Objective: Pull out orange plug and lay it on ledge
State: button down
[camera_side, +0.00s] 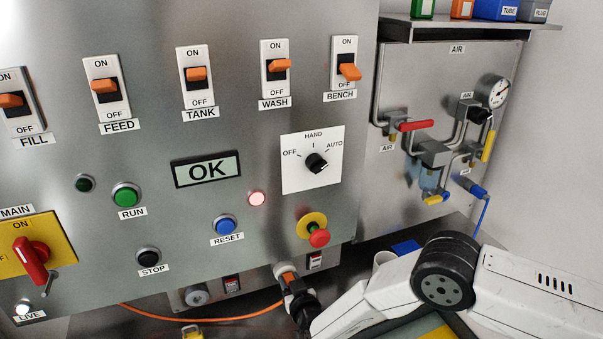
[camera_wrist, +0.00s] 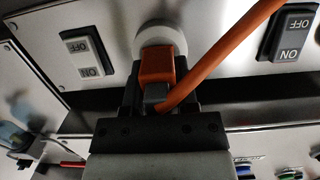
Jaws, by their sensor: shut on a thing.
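The orange plug (camera_wrist: 156,66) sits at the round pale socket (camera_wrist: 160,35) in the wrist view, its front end against or inside it; how deep is hidden. Its orange cable (camera_wrist: 215,60) bends away to the upper right. My gripper (camera_wrist: 157,90) is shut on the plug, one dark finger on each side. In the side view my gripper (camera_side: 290,280) is at the low socket box (camera_side: 255,290), and the plug is mostly hidden by it. I cannot tell which surface is the ledge.
Rocker switches (camera_side: 232,285) flank the socket closely. Another round socket (camera_side: 196,295) is at left. The orange cable (camera_side: 200,318) crosses below the box. The red emergency button (camera_side: 319,238) juts out above my gripper. A yellow padlock-like object (camera_side: 192,332) is at the bottom edge.

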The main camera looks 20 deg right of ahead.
jog(key=shift+s, duration=0.15)
jog(key=shift+s, duration=2.3)
jog(key=s+d+r, duration=0.2)
jog(key=s+d, duration=0.3)
jog(key=d, duration=0.1)
jog(key=s+d+r, duration=0.3)
jog(key=s+d, duration=0.3)
jog(key=d, duration=0.1)
jog(key=shift+r, duration=0.3)
